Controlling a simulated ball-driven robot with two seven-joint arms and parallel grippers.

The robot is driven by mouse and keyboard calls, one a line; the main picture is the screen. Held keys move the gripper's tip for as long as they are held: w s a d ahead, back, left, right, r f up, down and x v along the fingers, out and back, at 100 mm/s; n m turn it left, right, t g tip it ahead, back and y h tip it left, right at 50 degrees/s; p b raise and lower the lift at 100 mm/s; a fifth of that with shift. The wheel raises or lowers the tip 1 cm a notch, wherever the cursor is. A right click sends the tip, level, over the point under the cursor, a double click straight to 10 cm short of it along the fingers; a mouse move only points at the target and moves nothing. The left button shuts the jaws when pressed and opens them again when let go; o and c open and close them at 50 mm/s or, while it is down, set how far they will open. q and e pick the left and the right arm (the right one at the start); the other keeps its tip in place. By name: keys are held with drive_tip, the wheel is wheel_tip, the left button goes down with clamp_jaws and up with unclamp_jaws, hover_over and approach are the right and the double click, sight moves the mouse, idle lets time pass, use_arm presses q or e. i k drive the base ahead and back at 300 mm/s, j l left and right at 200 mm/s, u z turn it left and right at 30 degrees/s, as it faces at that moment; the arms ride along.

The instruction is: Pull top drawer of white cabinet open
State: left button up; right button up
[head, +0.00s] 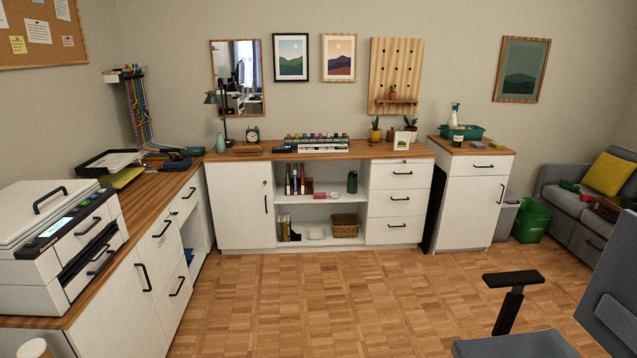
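Several white cabinet fronts are in the head view, and I cannot tell which one the task means. The back unit has a white three-drawer stack (385,205) at its right end. Its top drawer (380,175) looks shut and has a black bar handle. A separate white cabinet (462,215) to its right has a top drawer (465,166) with a black handle above a door, and both look shut. The left counter has white drawers too, with an upper drawer (150,242) looking shut. Neither of my grippers is in view.
Open parquet floor (290,300) lies before the back unit. An office chair (520,343) stands at the lower right. A green bin (531,220) and grey sofa (575,205) are right of the separate cabinet. A printer (50,225) sits on the left counter.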

sight(396, 169)
drive_tip(key=i, duration=0.65)
drive_tip(key=i+z, duration=0.15)
drive_tip(key=i, duration=0.5)
drive_tip(key=i+j, duration=0.15)
drive_tip(key=i, duration=0.45)
drive_tip(key=i+j+z, duration=0.15)
drive_tip(key=i, duration=0.5)
